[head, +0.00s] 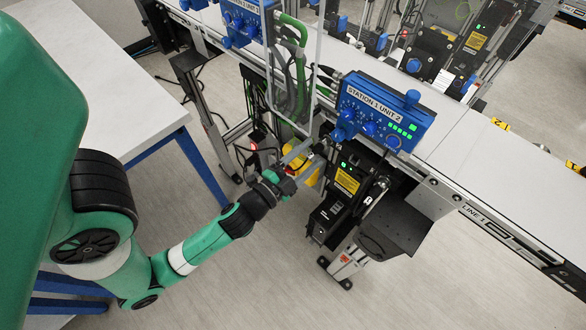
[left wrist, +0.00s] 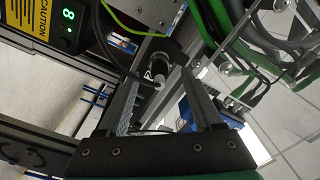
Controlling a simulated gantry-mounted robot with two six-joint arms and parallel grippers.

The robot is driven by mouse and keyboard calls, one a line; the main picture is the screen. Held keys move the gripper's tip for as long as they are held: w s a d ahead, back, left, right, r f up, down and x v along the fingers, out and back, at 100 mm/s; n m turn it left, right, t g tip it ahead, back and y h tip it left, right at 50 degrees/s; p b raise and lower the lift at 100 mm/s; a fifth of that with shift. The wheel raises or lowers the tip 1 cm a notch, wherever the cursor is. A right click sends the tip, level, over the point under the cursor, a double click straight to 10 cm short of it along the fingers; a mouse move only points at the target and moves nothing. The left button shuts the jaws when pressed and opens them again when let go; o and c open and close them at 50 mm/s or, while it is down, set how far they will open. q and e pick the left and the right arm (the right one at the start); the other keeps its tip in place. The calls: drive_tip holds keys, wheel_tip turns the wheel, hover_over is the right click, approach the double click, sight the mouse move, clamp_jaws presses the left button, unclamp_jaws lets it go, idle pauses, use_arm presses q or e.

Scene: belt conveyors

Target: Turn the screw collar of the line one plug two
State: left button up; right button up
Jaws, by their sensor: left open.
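My left gripper (head: 302,158) reaches in from the left below the blue Station 1 Unit 2 box (head: 385,112), beside the black drive unit under the belt. In the left wrist view, the two fingers of the left gripper (left wrist: 165,100) are spread apart. Between and beyond their tips is a dark cylindrical plug with a lighter metallic collar (left wrist: 159,68). No clear contact between the fingers and the collar shows. In the head view the plug is too small and hidden by the gripper to make out. My right gripper is not in view.
The black drive unit with a yellow caution label (head: 347,181) stands close right of the gripper. Green and grey cables (head: 290,75) hang above it, and they show close by in the left wrist view (left wrist: 240,50). A white table (head: 110,75) stands left. The floor below is open.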

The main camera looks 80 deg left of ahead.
use_arm(q)
drive_tip(key=b+v, duration=0.3)
drive_tip(key=v, duration=0.5)
drive_tip(key=shift+s+d, duration=0.2)
drive_tip(key=shift+s, duration=0.1)
